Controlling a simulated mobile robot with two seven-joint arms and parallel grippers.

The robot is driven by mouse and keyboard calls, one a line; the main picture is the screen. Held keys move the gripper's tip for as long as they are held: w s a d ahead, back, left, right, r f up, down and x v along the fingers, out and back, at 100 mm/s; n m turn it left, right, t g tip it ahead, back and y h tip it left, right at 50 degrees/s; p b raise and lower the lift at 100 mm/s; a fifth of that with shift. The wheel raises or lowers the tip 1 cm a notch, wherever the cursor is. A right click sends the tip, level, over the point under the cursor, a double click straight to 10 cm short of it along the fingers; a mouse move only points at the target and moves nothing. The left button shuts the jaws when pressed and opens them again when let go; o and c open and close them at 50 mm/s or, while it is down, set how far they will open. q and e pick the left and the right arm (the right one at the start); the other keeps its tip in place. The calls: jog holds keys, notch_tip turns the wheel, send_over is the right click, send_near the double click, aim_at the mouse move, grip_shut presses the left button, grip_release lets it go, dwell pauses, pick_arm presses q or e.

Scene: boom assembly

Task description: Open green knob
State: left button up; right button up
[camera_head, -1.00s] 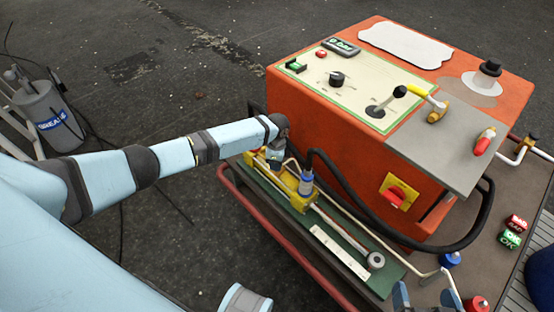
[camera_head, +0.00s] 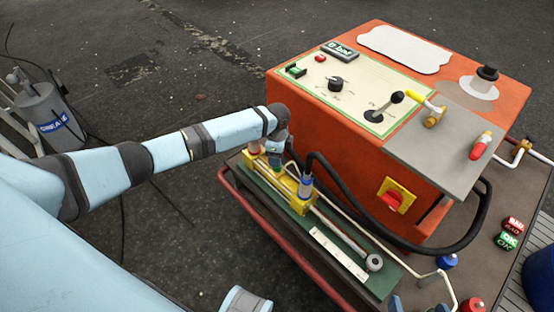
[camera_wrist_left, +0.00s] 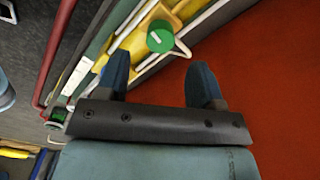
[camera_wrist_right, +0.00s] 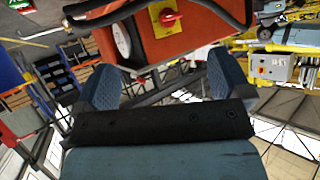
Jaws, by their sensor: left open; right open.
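The green knob (camera_wrist_left: 160,36) shows in the left wrist view as a round green cap with a white mark, on a yellow valve block (camera_wrist_left: 135,45). My left gripper (camera_wrist_left: 160,75) is open, its two dark blue fingers apart on either side of the knob's line, with the knob beyond the tips and nothing between them.
The orange machine box (camera_head: 330,130) stands close to the left gripper's right, with a control panel and levers on top. A black hose (camera_head: 350,195) loops from a blue fitting on the block to the box. A red rail (camera_head: 270,242) runs along the front.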

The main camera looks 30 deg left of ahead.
pick_arm(q)
notch_tip(320, 180, up, 8)
jog(key=p, duration=0.1)
jog(key=shift+r+p, duration=0.15)
jog(key=shift+p, duration=0.15)
pick_arm(e)
jog(key=shift+w+d+r, duration=0.2)
jog(key=shift+d+r, duration=0.05)
jog(key=shift+r, duration=0.3)
